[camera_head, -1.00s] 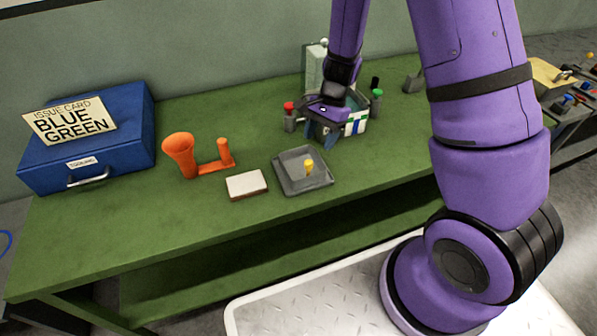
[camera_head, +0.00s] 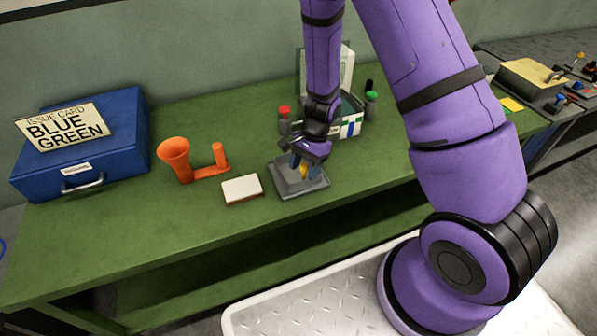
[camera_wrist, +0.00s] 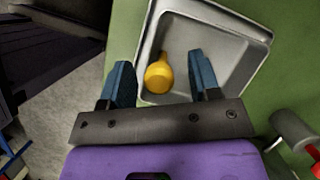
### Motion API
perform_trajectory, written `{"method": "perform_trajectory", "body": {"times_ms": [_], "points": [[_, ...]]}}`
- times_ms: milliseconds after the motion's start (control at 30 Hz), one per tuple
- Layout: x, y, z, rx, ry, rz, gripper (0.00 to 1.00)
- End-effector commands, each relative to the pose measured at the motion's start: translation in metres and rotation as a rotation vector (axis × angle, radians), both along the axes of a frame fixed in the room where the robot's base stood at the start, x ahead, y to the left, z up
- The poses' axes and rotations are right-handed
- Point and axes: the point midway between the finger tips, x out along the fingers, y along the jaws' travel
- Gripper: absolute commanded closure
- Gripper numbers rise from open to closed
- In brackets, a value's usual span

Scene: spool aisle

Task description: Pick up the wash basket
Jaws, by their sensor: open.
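A grey square tray (camera_head: 313,187) lies on the green bench, and it fills the upper middle of the wrist view (camera_wrist: 235,75). A small yellow piece (camera_head: 302,172) with a rounded end and a narrower neck stands in the tray; it also shows in the wrist view (camera_wrist: 158,78). No thing plainly looks like a wash basket; I cannot tell whether the yellow piece is its handle. My gripper (camera_head: 304,169) is over the tray, pointing down. In the wrist view its blue fingers (camera_wrist: 161,75) are apart, one each side of the yellow piece, with gaps showing.
A white-topped block (camera_head: 242,189) lies left of the tray, with an orange funnel stand (camera_head: 175,158) beyond it. Behind my gripper are a red-capped bottle (camera_head: 284,118), a green-capped one (camera_head: 371,103) and a box with coloured stripes (camera_head: 351,126). A blue case (camera_head: 110,150) stands far left.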

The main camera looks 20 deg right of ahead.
Motion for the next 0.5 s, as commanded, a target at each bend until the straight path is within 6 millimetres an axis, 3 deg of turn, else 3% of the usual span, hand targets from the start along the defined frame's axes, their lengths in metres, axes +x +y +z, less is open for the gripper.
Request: {"method": "perform_trajectory", "body": {"times_ms": [100,333,500], "points": [[0.0000,0.0000,0.0003,0.000,0.000,0.000,0.46],[0.0001,0.0000,0.0005,0.000,0.000,0.000,0.98],[0.0002,-0.0001,0.0006,0.000,0.000,0.000,1.00]]}}
